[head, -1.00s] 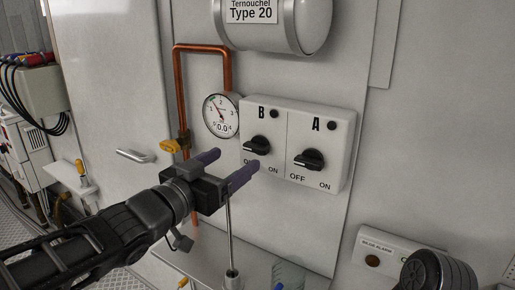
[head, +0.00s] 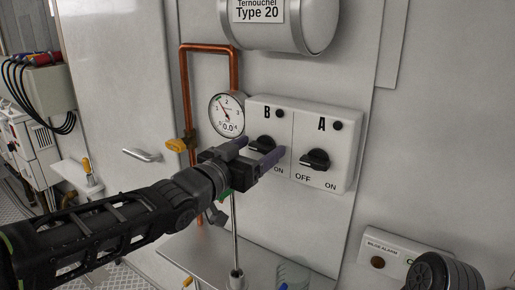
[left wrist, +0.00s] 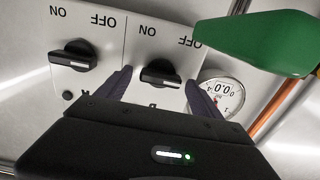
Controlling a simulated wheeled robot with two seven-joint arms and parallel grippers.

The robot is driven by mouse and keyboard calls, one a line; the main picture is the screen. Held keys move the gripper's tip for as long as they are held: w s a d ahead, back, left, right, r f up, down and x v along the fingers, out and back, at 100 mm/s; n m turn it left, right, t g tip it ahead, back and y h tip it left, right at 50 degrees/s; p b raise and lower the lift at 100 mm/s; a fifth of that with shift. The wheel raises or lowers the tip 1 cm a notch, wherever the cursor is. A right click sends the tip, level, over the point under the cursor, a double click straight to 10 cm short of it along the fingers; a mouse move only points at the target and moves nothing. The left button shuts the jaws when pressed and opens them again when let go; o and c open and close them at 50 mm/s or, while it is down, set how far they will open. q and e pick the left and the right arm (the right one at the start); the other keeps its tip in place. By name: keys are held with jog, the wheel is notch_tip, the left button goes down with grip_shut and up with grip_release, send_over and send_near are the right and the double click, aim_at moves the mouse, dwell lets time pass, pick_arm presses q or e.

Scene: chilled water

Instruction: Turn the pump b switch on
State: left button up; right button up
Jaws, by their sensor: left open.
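The pump B switch is a black rotary knob (head: 263,144) on the left half of a white switch box (head: 341,172). The pump A knob (head: 315,160) is on the right half. My left gripper (head: 258,150) is open in front of the B knob and partly covers it and its OFF label. In the left wrist view, upside down, the B knob (left wrist: 160,73) lies between the two open fingers of the left gripper (left wrist: 158,82); contact cannot be told. The A knob (left wrist: 74,55) is to its left there. My right gripper is not in view.
A pressure gauge (head: 227,115) and a copper pipe (head: 185,88) are left of the box. A white tank (head: 306,22) hangs above. A shelf (head: 196,250) is below. A green handle (left wrist: 256,42) is close to the left wrist camera.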

pick_arm(q)
jog(key=shift+c, duration=0.6)
jog(key=c, duration=1.3)
jog(key=shift+o, duration=0.2)
jog(key=shift+d+f+m+b, duration=0.1)
jog(key=shift+f+m+b, duration=0.1)
jog(key=shift+m+b, duration=1.45)
jog(key=m+b, duration=0.1)
jog(key=m, duration=0.2)
jog(key=shift+m+b, duration=0.35)
jog(key=m+b, duration=0.2)
jog(key=m, duration=0.3)
jog(key=shift+d, duration=0.15)
jog(key=m+b, duration=0.1)
jog(key=m, duration=0.5)
jog(key=shift+s+f, duration=0.1)
